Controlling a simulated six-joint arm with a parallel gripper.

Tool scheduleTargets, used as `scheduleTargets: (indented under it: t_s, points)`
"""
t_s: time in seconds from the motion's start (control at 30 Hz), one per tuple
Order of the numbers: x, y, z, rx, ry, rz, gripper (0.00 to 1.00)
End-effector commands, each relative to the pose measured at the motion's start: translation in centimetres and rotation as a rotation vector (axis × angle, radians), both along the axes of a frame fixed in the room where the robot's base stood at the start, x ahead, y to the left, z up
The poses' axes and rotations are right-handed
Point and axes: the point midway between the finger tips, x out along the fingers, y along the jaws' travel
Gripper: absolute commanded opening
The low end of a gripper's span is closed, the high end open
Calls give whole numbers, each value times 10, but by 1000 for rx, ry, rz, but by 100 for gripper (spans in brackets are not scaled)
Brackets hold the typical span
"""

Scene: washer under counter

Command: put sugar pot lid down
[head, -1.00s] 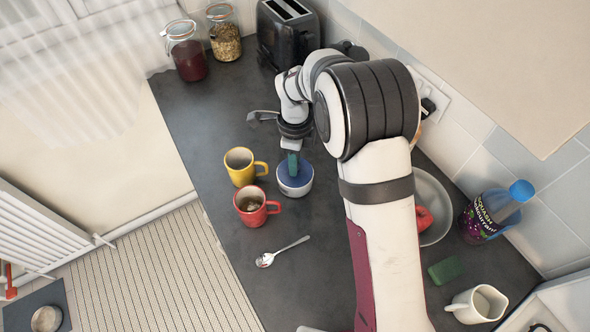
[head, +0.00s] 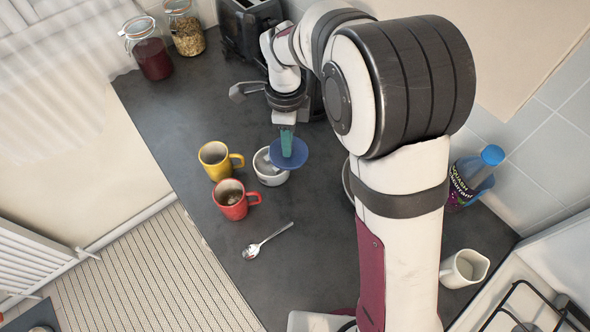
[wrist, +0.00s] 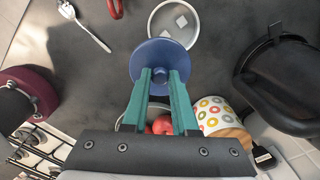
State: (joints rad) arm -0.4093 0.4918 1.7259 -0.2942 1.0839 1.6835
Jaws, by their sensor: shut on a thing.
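The blue round lid (head: 290,154) is held by my gripper (head: 287,140), whose teal fingers are closed on its knob. The lid also shows in the wrist view (wrist: 150,58), between the fingertips (wrist: 162,76). The white sugar pot (head: 270,180) stands open on the counter, partly hidden by the lid in the head view. The wrist view shows the pot (wrist: 193,38) with pale sugar cubes inside. The lid is off the pot, held to its side and apparently above the counter; the exact height is hard to tell.
A yellow mug (head: 213,165) and a red mug (head: 232,205) stand left of the pot. A spoon (head: 267,241) lies nearer. Jars (head: 153,58) and a toaster (head: 244,30) stand at the back. A ring-patterned mug (wrist: 214,117) and red fruit (wrist: 162,124) are near my fingers. Dark counter (head: 190,110) is clear.

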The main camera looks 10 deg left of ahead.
Motion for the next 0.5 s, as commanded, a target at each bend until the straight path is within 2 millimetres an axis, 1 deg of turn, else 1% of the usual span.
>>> scheduleTargets:
  t_s: [0.03, 0.1, 0.2, 0.27, 0.3, 0.43, 0.5]
  points:
    - [-10, -16, -9, -2, 4, -4, 0]
    - [-24, -34, -21, 0, 3, -5, 0]
    - [-39, -51, -34, 2, 2, -5, 0]
    - [-44, -56, -48, 3, 4, -6, 0]
    - [-45, -57, -58, 2, 3, -4, 0]
    - [-45, -57, -84, 3, 3, -4, 0]
    - [-45, -57, -101, 3, 5, -3, 0]
